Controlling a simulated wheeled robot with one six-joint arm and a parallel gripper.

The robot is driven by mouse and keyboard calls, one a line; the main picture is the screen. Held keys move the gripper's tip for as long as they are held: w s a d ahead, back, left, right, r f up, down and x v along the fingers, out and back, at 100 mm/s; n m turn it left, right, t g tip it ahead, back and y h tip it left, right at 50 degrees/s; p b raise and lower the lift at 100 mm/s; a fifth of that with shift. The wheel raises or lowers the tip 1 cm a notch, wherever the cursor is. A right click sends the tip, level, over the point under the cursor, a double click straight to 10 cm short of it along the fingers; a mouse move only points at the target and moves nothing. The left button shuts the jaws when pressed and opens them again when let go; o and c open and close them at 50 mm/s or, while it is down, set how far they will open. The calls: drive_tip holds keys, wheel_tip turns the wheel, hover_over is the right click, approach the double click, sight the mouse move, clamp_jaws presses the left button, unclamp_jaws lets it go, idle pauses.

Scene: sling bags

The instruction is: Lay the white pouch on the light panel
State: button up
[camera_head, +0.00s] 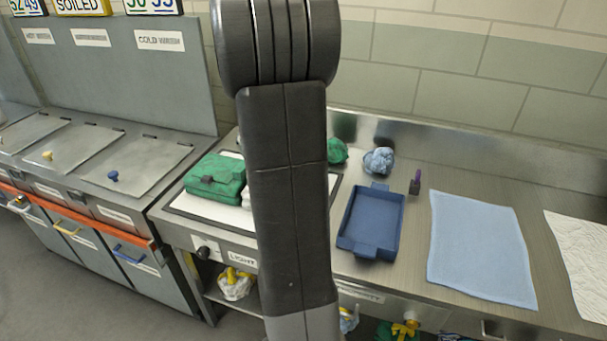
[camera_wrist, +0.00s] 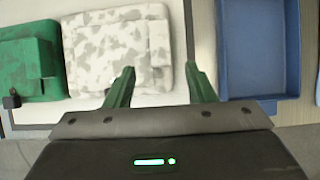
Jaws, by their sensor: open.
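The white pouch (camera_wrist: 117,48), white with grey blotches, lies flat on the light panel (camera_wrist: 45,113) in the wrist view. In the head view my arm hides nearly all of it, and the light panel (camera_head: 207,214) shows as a pale surface in a dark frame. My gripper (camera_wrist: 162,78) has its two green fingers spread apart. The fingertips are at the pouch's near right side, the left one overlapping its edge in the picture and the right one to its right. Nothing is held between them. The height above the pouch cannot be told.
A green pouch (camera_head: 214,178) lies on the panel left of the white one. A blue tray (camera_head: 372,223) stands right of the panel, with a light blue cloth (camera_head: 478,245) farther right. A crumpled blue bundle (camera_head: 379,160) and a purple-handled item (camera_head: 415,184) sit behind the tray.

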drive_tip(key=shift+v, duration=1.9)
idle(0.6)
